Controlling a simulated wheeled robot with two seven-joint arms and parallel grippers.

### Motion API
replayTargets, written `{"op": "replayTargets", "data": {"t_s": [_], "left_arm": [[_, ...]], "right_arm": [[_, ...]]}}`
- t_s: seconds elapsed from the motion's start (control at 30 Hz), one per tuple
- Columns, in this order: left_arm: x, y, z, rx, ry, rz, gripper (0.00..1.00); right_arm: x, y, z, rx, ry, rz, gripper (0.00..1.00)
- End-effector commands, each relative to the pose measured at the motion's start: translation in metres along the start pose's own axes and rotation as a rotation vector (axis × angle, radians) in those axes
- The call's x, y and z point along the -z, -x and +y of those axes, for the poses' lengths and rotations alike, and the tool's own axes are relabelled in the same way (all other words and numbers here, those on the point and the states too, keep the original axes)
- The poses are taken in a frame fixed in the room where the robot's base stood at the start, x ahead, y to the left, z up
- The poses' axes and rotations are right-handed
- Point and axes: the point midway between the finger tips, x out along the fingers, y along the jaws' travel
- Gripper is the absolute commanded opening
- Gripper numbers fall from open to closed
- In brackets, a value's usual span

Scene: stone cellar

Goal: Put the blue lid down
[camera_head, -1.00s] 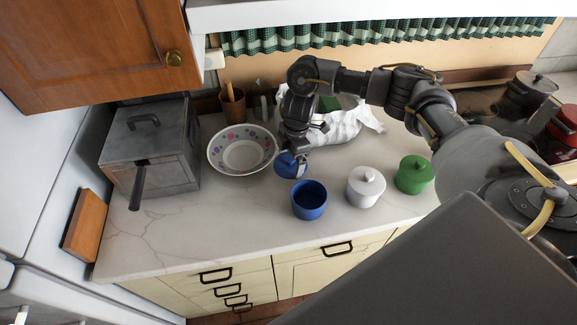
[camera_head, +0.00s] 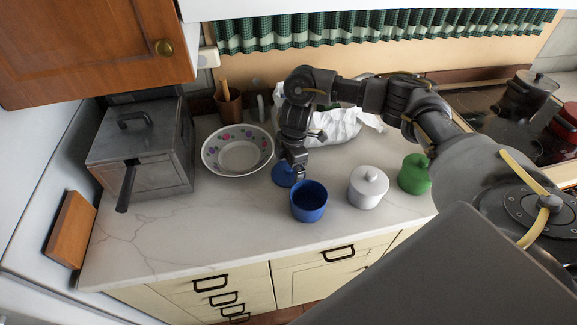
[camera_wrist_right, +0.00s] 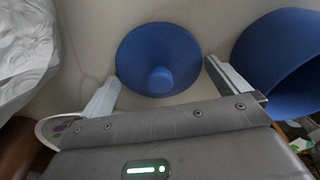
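The blue lid (camera_head: 283,176) lies on the counter, just behind and left of the open blue pot (camera_head: 308,203). The lid and its round knob also show in the right wrist view (camera_wrist_right: 150,50), knob toward the camera. My right gripper (camera_head: 294,170) is right over the lid and partly hides it in the head view. Its two fingers are spread on either side of the knob in the wrist view, with clear gaps, so it is open and holds nothing. The blue pot's rim is close to the right finger there. My left gripper is not in view.
A white lidded pot (camera_head: 368,188) and a green lidded pot (camera_head: 414,174) stand to the right. A dotted bowl (camera_head: 238,168) is left of the lid, and crumpled white material (camera_head: 345,128) lies behind. The front left counter is clear.

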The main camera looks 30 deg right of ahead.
Motion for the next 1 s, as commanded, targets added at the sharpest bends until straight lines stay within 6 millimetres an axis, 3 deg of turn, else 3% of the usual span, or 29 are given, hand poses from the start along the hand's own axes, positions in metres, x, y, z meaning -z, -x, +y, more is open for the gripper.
{"op": "replayTargets", "data": {"t_s": [0.27, 0.7, 1.0], "left_arm": [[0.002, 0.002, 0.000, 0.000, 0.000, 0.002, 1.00], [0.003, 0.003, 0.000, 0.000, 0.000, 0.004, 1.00], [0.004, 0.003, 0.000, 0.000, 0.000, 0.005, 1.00]], "right_arm": [[0.001, 0.006, 0.001, -0.002, 0.001, 0.000, 1.00], [0.001, 0.072, 0.001, -0.003, 0.002, -0.001, 1.00], [0.001, 0.084, 0.000, 0.001, 0.000, 0.000, 1.00]]}}
